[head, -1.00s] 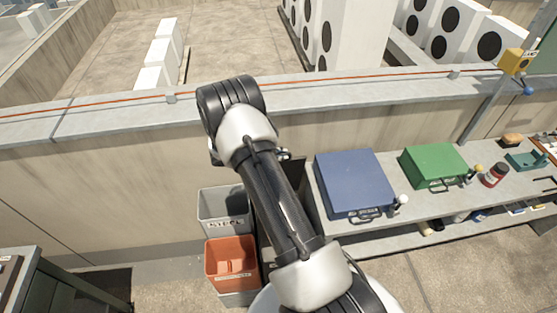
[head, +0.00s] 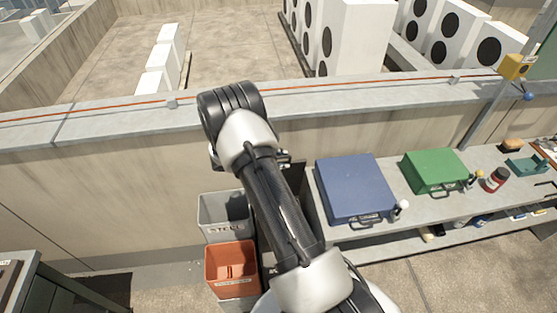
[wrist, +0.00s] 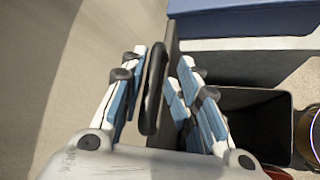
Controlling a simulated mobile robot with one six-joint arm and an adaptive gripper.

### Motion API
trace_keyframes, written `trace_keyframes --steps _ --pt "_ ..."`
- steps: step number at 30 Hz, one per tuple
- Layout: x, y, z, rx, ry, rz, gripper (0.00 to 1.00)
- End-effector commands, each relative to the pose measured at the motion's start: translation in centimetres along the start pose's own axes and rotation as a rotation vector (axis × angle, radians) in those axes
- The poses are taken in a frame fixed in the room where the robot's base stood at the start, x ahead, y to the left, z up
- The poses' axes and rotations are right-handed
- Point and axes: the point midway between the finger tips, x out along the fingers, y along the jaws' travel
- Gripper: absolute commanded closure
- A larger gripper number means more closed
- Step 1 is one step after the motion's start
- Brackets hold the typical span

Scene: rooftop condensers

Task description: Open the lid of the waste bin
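The waste bin shows in the wrist view as a dark open box (wrist: 255,112), with its hollow inside visible. Its lid (wrist: 171,65) appears as a dark panel seen nearly edge-on, standing up on the wall side. A black bar handle (wrist: 152,88) lies between the blue-padded fingers of my gripper (wrist: 160,75). The fingers are apart, with narrow gaps seeming to show beside the handle; I see no clear grip on it. In the head view my arm covers most of the bin, and only a bit of my gripper (head: 291,162) shows beside the arm.
A grey bin (head: 211,229) and a red bin (head: 231,287) stand left of my arm. On the right, a bench (head: 390,221) carries a blue case (head: 355,185) and a green case (head: 435,168). A concrete parapet (head: 100,185) runs behind.

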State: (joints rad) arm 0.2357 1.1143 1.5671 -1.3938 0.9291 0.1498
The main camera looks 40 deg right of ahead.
Motion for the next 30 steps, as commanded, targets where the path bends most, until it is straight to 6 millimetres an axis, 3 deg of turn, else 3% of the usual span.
trace_keyframes --steps 5,18,24,30 --pt "-1.4 0.1 -0.1 -0.001 0.002 0.002 0.7" --pt "-10.1 0.1 0.0 0.0 0.002 0.003 0.7" --pt "-11.8 0.0 0.0 0.0 0.001 0.001 0.7" --pt "-12.0 0.0 0.0 0.0 0.0 0.0 0.7"
